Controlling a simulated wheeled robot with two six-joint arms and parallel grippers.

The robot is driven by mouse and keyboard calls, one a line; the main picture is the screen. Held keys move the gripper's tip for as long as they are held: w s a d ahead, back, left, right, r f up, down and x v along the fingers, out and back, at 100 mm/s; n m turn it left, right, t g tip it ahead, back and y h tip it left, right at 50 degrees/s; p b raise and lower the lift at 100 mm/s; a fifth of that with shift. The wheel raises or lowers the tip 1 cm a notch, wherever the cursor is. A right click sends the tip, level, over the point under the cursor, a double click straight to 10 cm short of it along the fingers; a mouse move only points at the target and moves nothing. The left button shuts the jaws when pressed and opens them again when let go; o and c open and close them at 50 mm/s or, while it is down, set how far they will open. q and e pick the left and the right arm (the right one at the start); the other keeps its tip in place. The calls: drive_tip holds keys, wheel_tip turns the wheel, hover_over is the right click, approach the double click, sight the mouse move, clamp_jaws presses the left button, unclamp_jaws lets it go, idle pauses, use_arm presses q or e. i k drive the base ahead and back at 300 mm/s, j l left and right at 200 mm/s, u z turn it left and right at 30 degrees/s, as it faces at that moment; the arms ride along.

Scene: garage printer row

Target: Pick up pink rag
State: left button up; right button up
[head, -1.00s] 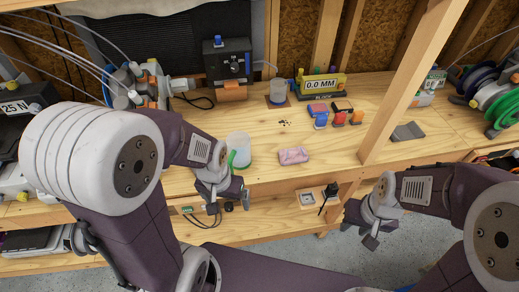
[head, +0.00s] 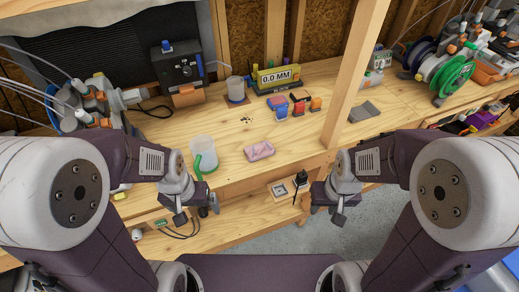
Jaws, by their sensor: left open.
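My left gripper (head: 192,214) is open and empty. It hangs in front of the bench edge, below and to the left of the rag. My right gripper (head: 328,211) is in front of the bench, below and to the right of the rag. Its fingers look apart with nothing between them. Neither gripper touches the rag.
A wooden post (head: 354,75) rises on the right. A small tray (head: 281,190) is below the bench front.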

sight(258, 151)
drive_tip(key=j+z, duration=0.2)
drive_tip(key=z, duration=0.2)
drive_tip(key=j+z, duration=0.15)
drive_tip(key=z, duration=0.2)
drive_tip(key=j+z, duration=0.2)
drive_tip(key=z, duration=0.2)
drive_tip(key=j+z, duration=0.15)
drive_tip(key=z, duration=0.25)
drive_tip(key=k, duration=0.05)
